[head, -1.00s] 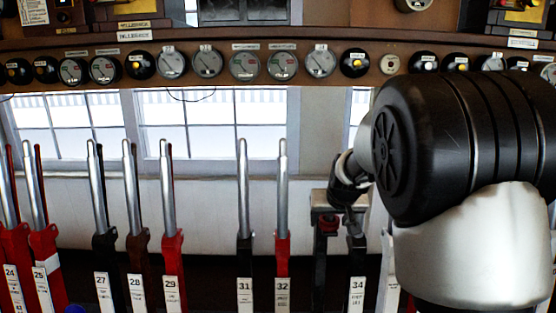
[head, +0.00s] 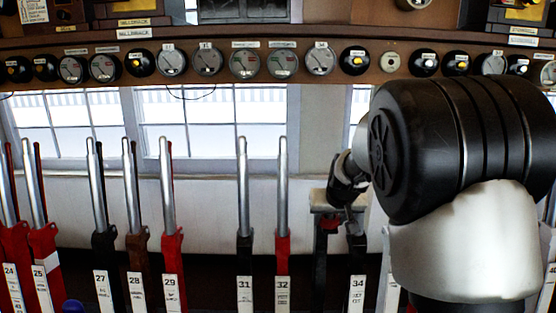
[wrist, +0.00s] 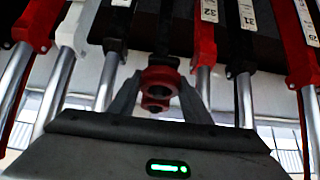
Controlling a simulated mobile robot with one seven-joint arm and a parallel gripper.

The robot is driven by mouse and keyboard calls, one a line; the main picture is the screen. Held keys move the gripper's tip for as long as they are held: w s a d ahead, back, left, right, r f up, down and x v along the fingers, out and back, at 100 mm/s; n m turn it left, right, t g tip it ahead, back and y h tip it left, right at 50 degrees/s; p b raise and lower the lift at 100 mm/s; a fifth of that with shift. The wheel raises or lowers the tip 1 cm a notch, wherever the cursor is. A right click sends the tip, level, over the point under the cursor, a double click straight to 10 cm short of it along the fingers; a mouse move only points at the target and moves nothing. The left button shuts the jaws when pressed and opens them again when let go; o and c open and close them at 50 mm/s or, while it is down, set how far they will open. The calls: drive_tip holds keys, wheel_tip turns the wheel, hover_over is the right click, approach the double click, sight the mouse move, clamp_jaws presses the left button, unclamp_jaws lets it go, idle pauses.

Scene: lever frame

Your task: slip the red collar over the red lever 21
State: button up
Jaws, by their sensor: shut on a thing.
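The red collar (wrist: 158,78) is a short ring with a dark hole, and it shows in the wrist view between the fingertips of my gripper (wrist: 157,100). My gripper is shut on it. In the head view my gripper (head: 333,203) is partly hidden by my arm, in front of a dark lever just left of lever 34. A bit of red shows just under it. I cannot tell whether the collar touches that lever. I cannot see a lever tagged 21; the red levers with readable tags in the head view are 24, 25, 29 and 32 (head: 283,250).
Black lever 31 (head: 244,250) and red lever 29 (head: 172,250) stand left of my gripper, with lever 34 (head: 357,255) close on its right. Levers 27 (head: 101,250) and 28 (head: 136,250) are farther left. A shelf of gauges (head: 245,62) runs above. A gap lies between 29 and 31.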

drive_tip(key=shift+c, duration=0.4)
drive_tip(key=shift+r+p, duration=3.1)
drive_tip(key=shift+r, duration=1.2)
drive_tip(key=shift+f, duration=0.1)
